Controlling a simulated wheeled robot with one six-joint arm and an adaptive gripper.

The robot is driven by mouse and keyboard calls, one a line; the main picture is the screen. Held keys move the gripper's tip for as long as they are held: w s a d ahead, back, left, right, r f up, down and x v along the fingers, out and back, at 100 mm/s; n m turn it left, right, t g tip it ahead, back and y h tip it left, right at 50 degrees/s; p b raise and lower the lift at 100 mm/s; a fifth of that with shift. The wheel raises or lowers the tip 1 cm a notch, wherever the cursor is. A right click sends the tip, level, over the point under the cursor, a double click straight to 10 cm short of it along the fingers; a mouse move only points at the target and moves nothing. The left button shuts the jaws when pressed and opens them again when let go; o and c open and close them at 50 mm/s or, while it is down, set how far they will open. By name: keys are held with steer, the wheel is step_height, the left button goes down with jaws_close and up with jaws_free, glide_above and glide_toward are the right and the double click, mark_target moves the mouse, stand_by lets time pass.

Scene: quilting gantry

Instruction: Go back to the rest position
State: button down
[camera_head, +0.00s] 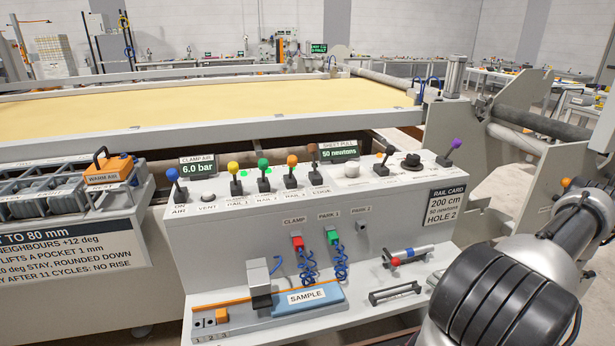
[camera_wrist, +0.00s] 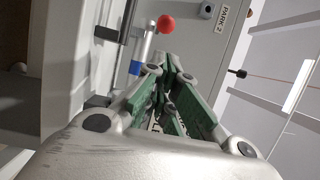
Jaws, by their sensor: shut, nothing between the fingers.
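My gripper (camera_wrist: 167,68) shows in the wrist view, its green-padded fingers drawn together with nothing between them. In the head view my dark, rounded arm links fill the lower right, and the fingers are not visible there.
The console carries several coloured levers, with a purple one (camera_head: 455,145) at right. Red (camera_head: 297,242) and green (camera_head: 334,237) plugs with coiled blue leads hang on its front. The ledge below holds a blue SAMPLE block (camera_head: 325,301), a silver-and-red tool (camera_head: 405,256) and a dark handle (camera_head: 395,293).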

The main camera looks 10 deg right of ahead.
steer(key=shift+a+f+m, duration=0.15)
steer(key=shift+f+m, duration=0.1)
steer(key=shift+m, duration=0.55)
steer(key=s+a+r+m+g+y, duration=0.2)
steer(key=s+a+r+g+y, duration=0.2)
steer(key=s+a+g+y, duration=0.35)
steer(key=s+r+n+g+h, duration=0.2)
steer(key=r+n+g+h, duration=0.15)
steer(key=r, duration=0.55)
steer(key=s+a+r+n+g+h, duration=0.1)
steer(key=s+r+n+g+h, duration=0.2)
steer(key=r, duration=0.5)
steer(key=s+r+n+g+h, duration=0.25)
steer(key=r+g+h, duration=0.2)
steer(key=r, duration=0.45)
steer(key=a+r+n+t+h, duration=0.1)
steer(key=a+r+n+t, duration=0.2)
steer(key=r, duration=0.4)
steer(key=w+a+r+n+t+h, duration=0.1)
steer(key=a+r+n+t+h, duration=0.1)
steer(key=a+r+n, duration=0.3)
step_height(320, 180, up, 3)
steer(key=shift+w+a+f+t, duration=0.1)
steer(key=shift+w+a+t, duration=0.2)
steer(key=shift+a+t, duration=0.3)
